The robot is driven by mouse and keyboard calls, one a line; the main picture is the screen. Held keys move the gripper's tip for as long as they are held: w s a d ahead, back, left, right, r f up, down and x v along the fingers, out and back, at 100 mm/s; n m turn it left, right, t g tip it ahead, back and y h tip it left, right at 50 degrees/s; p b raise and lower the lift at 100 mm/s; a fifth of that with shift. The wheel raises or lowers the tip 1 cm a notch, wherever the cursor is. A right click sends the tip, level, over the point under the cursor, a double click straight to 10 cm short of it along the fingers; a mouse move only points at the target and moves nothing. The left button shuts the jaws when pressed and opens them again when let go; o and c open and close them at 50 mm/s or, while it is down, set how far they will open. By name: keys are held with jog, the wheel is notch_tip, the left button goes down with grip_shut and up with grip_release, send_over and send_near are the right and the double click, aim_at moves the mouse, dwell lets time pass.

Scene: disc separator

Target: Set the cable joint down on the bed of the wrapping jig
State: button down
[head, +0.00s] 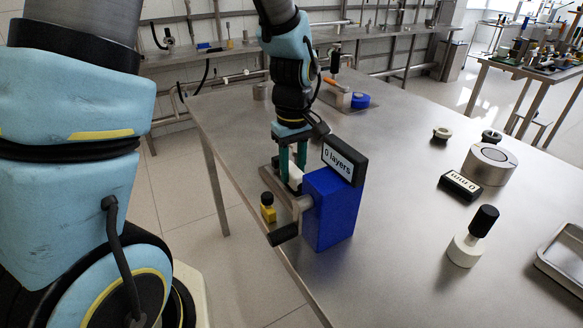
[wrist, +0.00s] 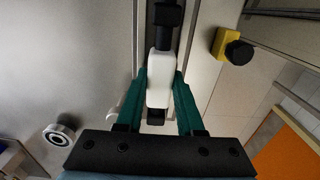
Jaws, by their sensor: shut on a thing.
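My gripper (head: 292,170) points down, its two green fingers on either side of the white cable joint (head: 295,178). In the wrist view, my gripper (wrist: 160,78) is shut on the joint's white body (wrist: 160,78), and black cable sticks out at both ends. The wrapping jig (head: 331,208) is a blue box with a grey side frame, a crank and a display reading "0 layers". The joint is at the jig's left side, over or at its bed. The fingers and frame partly hide the bed, and I cannot tell whether the joint touches it.
A black-handled tool (head: 473,237), a round gauge (head: 489,163) and a "0 mm" display (head: 460,185) stand right.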

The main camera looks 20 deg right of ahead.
jog(key=shift+s+d+f, duration=0.15)
jog(key=shift+s+f, duration=0.25)
jog(key=shift+s, duration=0.35)
jog(key=shift+c, duration=2.3)
grip_release()
jog(key=shift+r, duration=0.1)
jog(key=shift+w+r, duration=0.1)
jog(key=shift+r, duration=0.25)
notch_tip(320, 180, up, 11)
jog(key=w+b, duration=0.1)
jog(key=shift+f, duration=0.15)
jog(key=shift+w+a, duration=0.15)
jog(key=shift+a, duration=0.05)
jog(key=a+f+m, duration=0.1)
jog(key=a+f, duration=0.2)
jog(key=a, duration=0.9)
jog(key=w+a+f+m+t, duration=0.1)
jog(key=a+f+m, duration=0.1)
jog(key=a, duration=1.1)
jog(key=shift+f+t, duration=0.3)
jog(key=shift+f, duration=0.4)
